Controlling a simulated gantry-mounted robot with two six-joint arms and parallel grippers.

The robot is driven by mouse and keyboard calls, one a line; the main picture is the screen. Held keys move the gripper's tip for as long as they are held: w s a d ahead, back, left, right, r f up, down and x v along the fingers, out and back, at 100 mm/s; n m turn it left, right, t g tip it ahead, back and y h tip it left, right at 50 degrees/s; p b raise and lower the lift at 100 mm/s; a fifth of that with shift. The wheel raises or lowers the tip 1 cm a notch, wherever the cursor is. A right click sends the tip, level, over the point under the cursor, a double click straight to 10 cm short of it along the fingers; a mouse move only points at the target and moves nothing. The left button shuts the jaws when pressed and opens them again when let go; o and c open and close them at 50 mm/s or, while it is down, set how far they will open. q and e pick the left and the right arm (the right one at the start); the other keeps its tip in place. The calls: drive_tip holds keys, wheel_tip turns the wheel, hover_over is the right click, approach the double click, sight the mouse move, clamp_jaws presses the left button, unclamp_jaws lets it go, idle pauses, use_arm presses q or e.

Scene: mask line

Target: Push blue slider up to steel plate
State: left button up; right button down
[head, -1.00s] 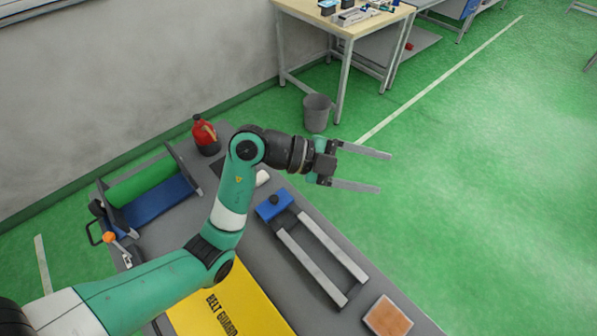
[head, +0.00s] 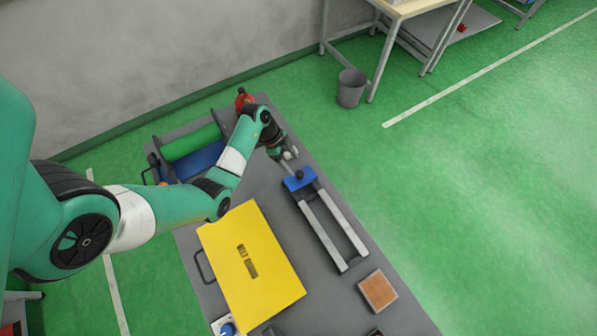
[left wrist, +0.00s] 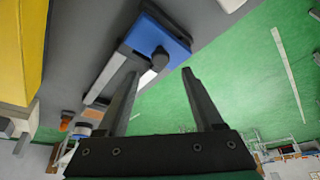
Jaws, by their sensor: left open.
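The blue slider (head: 299,181), a block with a dark round knob, sits at the far end of two pale parallel rails (head: 322,217) on the grey table. It also shows in the left wrist view (left wrist: 175,36), just beyond my fingertips. My left gripper (head: 289,164) is open and empty at the slider's far side, fingers pointing down towards it. In the left wrist view the knob appears between the two fingertips (left wrist: 158,73); I cannot tell whether they touch the slider. A cross-piece (head: 355,262) closes the rails' near end; I cannot tell whether it is the steel plate. My right gripper is out of view.
A yellow belt guard (head: 270,285) lies left of the rails. An orange-brown block (head: 377,291) lies beyond their near end. A green roller (head: 190,142) and a red bottle (head: 243,99) stand at the back left. The table right of the rails is a narrow clear strip.

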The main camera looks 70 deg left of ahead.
sight(300, 174)
use_arm(q)
drive_tip(key=b+x, duration=0.2)
drive_tip(key=x, duration=0.4)
drive_tip(key=shift+w+f, duration=0.1)
clamp_jaws()
idle(1.1)
